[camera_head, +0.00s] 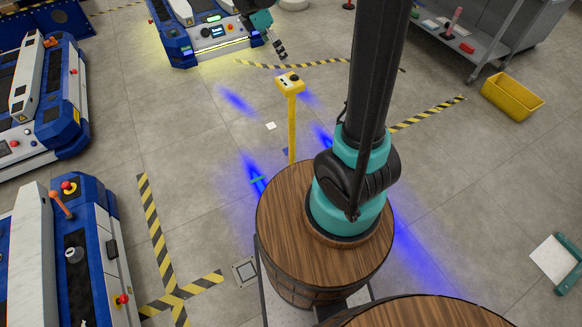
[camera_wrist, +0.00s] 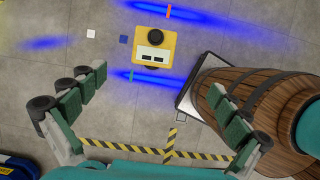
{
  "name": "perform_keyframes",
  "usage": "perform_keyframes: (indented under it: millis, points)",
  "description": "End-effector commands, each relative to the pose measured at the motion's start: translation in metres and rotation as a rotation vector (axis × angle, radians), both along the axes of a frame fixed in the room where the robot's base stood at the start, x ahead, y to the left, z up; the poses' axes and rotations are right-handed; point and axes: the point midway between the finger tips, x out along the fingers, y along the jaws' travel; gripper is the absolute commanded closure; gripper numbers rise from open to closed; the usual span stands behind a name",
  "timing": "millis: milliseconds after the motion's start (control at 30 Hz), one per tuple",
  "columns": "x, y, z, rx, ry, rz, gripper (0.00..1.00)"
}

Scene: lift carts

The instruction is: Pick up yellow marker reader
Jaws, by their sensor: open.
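The yellow marker reader (camera_head: 291,90) stands upright on a thin yellow post on the floor, with a dark knob on its head. In the wrist view the reader (camera_wrist: 154,46) shows from above, near the top centre, with two dark windows on a pale panel. My gripper (camera_wrist: 163,84) is open and empty, its green-padded fingers spread wide to the left and right. The reader lies ahead of the fingertips, not between them. In the head view my gripper (camera_head: 279,47) shows small above the reader's head in the picture, apart from it.
A wooden barrel body (camera_wrist: 265,105) is close to the right finger. Blue-and-white lift carts (camera_head: 70,250) stand at left and another cart (camera_head: 205,35) at the back. A yellow bin (camera_head: 511,97) and a grey shelf cart (camera_head: 470,45) are at right.

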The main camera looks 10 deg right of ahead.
Motion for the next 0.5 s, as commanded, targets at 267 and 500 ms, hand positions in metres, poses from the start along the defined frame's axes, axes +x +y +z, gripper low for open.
perform_keyframes:
  millis: [267,500]
  points:
    - [0.009,-0.008,-0.029,-0.017,0.019,0.042,0.00]
    - [0.015,-0.025,-0.073,-0.017,0.018,0.041,0.00]
